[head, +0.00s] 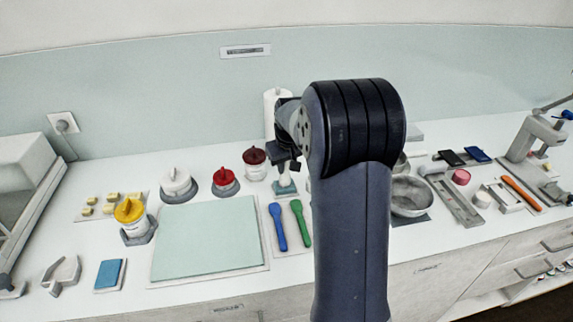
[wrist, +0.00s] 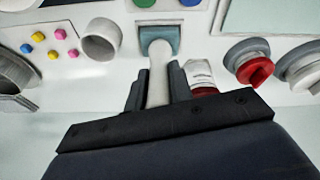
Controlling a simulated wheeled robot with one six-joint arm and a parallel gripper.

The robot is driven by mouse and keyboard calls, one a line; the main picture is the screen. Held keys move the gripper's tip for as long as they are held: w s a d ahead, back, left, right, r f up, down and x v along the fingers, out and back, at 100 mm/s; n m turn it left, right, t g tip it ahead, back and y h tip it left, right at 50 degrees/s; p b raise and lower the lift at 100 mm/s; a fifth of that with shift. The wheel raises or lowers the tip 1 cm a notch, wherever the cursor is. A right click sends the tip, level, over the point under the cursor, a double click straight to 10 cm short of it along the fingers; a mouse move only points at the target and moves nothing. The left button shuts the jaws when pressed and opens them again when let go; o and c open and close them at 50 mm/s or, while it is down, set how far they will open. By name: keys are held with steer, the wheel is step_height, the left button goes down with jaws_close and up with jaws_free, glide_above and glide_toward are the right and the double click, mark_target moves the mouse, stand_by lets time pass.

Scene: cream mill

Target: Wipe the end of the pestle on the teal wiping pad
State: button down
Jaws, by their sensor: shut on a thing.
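The white pestle (wrist: 158,75) is held between the two dark fingers of my gripper (wrist: 157,90), which is shut on it. In the head view my gripper (head: 284,166) points down beside the dark arm link, with the pale lower part of the pestle (head: 284,181) showing below it. The teal wiping pad (wrist: 160,34) lies under the pestle's wide end in the wrist view. The pad also shows in the head view (head: 284,191). The pestle's end overlaps the pad in both views; I cannot tell whether it presses on it.
A red-lidded jar (head: 226,181) and a dark-red-lidded jar (head: 254,163) stand left of the pad. Blue (head: 277,226) and green (head: 301,223) spatulas lie in front. A metal bowl (head: 411,197) stands to the right. A large pale green mat (head: 208,240) lies front left.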

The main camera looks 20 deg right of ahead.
stand_by(0.3)
steer(key=shift+w+a, duration=0.1)
steer(key=shift+a, duration=0.5)
stand_by(1.5)
steer(key=shift+d, duration=0.15)
stand_by(1.0)
steer(key=shift+s+d, duration=0.2)
steer(key=shift+d, duration=0.85)
steer(key=shift+r+p, duration=0.1)
steer(key=shift+p, duration=0.2)
